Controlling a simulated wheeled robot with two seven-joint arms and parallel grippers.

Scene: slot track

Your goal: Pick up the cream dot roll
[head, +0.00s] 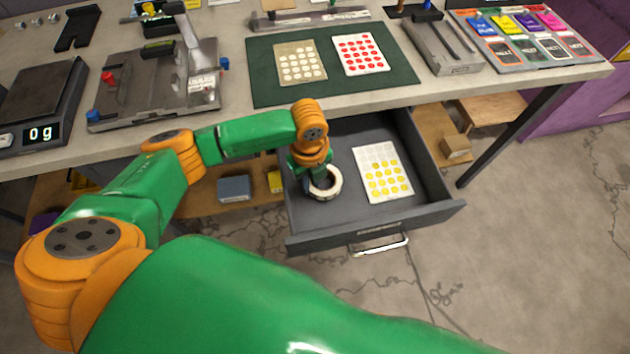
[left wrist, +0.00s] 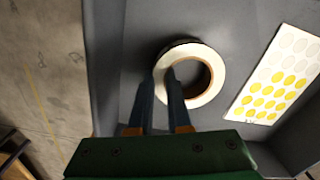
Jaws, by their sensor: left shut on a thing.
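The cream dot roll (head: 337,182) is a pale ring of tape inside the open drawer, toward the drawer's left side. It also shows in the left wrist view (left wrist: 203,52), lying flat or nearly flat. My left gripper (head: 317,172) reaches down into the drawer from above. In the left wrist view its two dark fingers (left wrist: 161,80) are shut on the left wall of the roll, one finger outside and one in the hole. I cannot tell whether the roll touches the drawer floor. My right gripper is not in view.
The drawer (head: 437,197) has raised walls and a front handle. A sheet of yellow and white dots (head: 383,173) lies in it, right of the roll. The table above holds a green mat (head: 330,90) with two dot sheets, a scale (head: 40,100) and fixtures.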

